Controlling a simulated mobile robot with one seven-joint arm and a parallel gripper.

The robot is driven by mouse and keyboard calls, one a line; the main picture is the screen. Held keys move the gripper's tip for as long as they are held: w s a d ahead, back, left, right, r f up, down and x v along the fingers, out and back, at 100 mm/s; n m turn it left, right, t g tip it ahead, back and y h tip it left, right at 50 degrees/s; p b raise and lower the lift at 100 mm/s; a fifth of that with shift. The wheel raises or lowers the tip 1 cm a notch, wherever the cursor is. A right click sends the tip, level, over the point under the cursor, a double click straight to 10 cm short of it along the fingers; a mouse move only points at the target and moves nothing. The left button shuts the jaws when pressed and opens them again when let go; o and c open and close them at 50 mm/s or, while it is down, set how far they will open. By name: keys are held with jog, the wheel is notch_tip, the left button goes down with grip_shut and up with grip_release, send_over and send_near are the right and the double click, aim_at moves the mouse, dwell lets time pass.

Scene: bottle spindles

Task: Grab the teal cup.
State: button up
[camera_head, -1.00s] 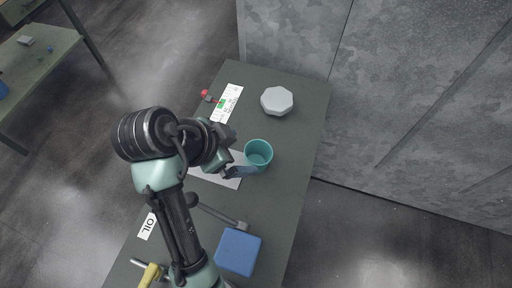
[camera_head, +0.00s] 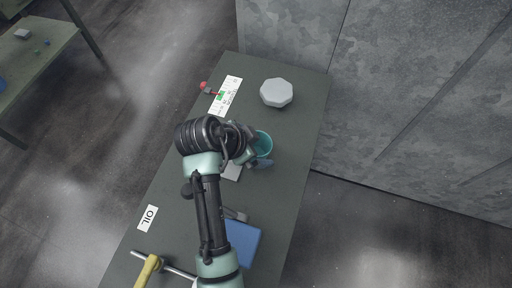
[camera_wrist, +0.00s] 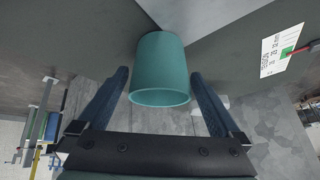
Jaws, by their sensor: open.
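The teal cup (camera_head: 264,143) stands on the dark green table, partly hidden behind my gripper in the head view. In the wrist view the teal cup (camera_wrist: 160,72) sits in the middle, its open rim toward the camera. My gripper (camera_wrist: 162,98) is open, with one blue finger on each side of the cup and a visible gap on both sides. In the head view my gripper (camera_head: 257,156) is at the cup's near side, and one finger shows beside it.
A pale octagonal object (camera_head: 276,92) stands beyond the cup. A blue box (camera_head: 241,243), a yellow-headed hammer-like tool (camera_head: 149,268) and an OIL label (camera_head: 147,218) lie nearer. A printed card (camera_head: 226,96) and a small red-ended item (camera_head: 205,87) lie at the far left. A grey wall (camera_head: 410,110) is at right.

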jog(key=c, duration=1)
